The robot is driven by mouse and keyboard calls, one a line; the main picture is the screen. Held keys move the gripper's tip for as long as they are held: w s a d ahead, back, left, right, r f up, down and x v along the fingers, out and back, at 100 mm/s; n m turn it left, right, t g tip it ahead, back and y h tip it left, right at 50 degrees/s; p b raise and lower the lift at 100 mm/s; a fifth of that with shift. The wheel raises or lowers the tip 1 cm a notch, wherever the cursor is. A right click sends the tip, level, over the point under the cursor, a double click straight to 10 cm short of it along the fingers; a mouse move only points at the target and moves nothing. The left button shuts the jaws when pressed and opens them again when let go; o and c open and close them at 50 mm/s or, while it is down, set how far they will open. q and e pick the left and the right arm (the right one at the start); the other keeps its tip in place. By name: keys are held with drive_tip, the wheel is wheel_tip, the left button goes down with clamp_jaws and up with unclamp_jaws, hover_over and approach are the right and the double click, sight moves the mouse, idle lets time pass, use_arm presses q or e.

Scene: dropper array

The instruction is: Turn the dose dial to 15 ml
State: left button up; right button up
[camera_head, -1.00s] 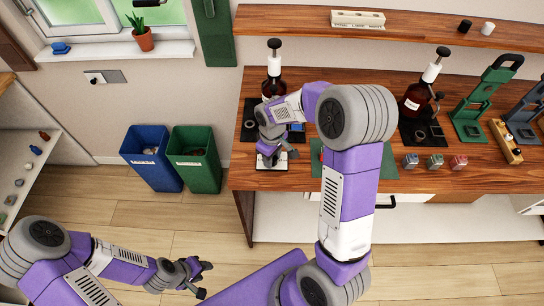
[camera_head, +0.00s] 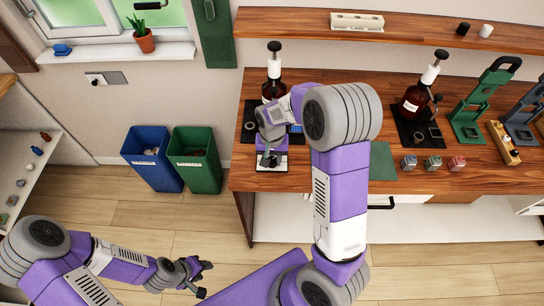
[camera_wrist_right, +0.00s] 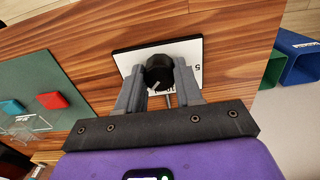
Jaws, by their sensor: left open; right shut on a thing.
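The dose dial is a round black knob (camera_wrist_right: 160,70) on a white, dark-edged plate (camera_wrist_right: 122,64). A figure 5 shows on the plate at the right in the right wrist view; most other marks are hidden by the knob and fingers. In the head view the plate (camera_head: 272,168) lies near the front left edge of the bench, under my right gripper (camera_head: 270,158). My right gripper's fingers stand on both sides of the knob, shut on it. A light pointer line shows on the knob. My left gripper (camera_head: 204,279) is open and empty, low over the floor.
A brown dispenser bottle (camera_head: 274,70) stands behind my right gripper, and a second one (camera_head: 415,100) stands further right. A green mat (camera_head: 382,162) and several small cubes (camera_head: 433,163) lie right of the dial. Blue and green bins (camera_head: 195,160) stand left of the bench.

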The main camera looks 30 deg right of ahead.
sight(272, 159)
drive_tip(key=m+p, duration=0.1)
drive_tip(key=m, duration=0.3)
drive_tip(key=shift+r+m+p, duration=0.15)
drive_tip(key=shift+m+p, duration=0.15)
drive_tip(key=shift+p, duration=0.1)
drive_tip(key=m+p, duration=0.2)
drive_tip(key=m, duration=0.2)
idle(0.4)
drive_tip(key=o, duration=1)
drive_tip(key=shift+o, duration=0.2)
wheel_tip(272, 159, up, 7)
drive_tip(key=shift+r+p, duration=0.2)
drive_tip(key=shift+p, duration=0.65)
